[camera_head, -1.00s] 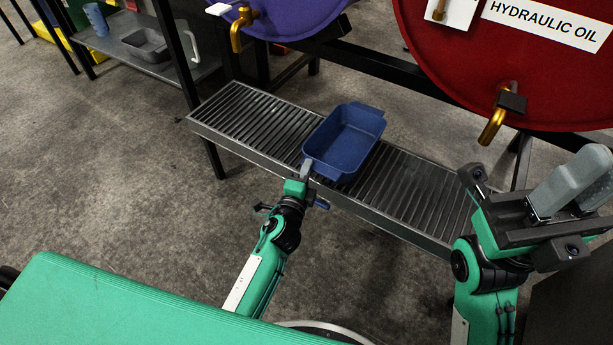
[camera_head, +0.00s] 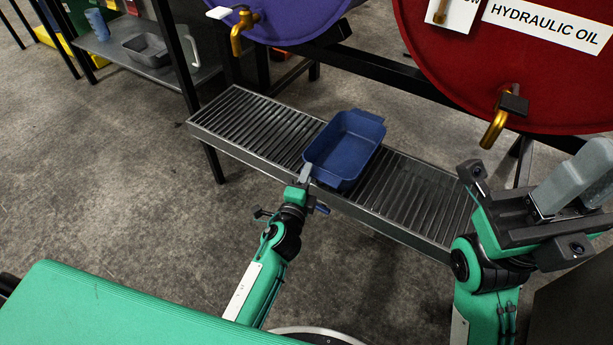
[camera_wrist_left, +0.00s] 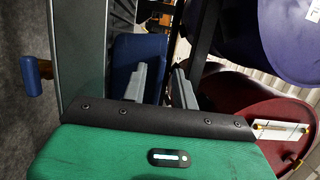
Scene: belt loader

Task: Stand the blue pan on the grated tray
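The blue pan (camera_head: 345,145) is upright, open side up, over the middle of the grated tray (camera_head: 235,115). It looks level and at or just above the slats; I cannot tell if its whole base touches. The gripped part is mostly hidden. My right gripper (camera_head: 575,180) is raised at the right, clear of the pan; its finger gap is unclear.
A red drum (camera_head: 540,70) labelled hydraulic oil and a purple drum (camera_head: 290,15) with taps overhang the tray's far side. A shelf (camera_head: 185,75) at the upper left holds a grey pan (camera_head: 147,50) and blue cup (camera_head: 97,24). The tray is bare either side of the pan.

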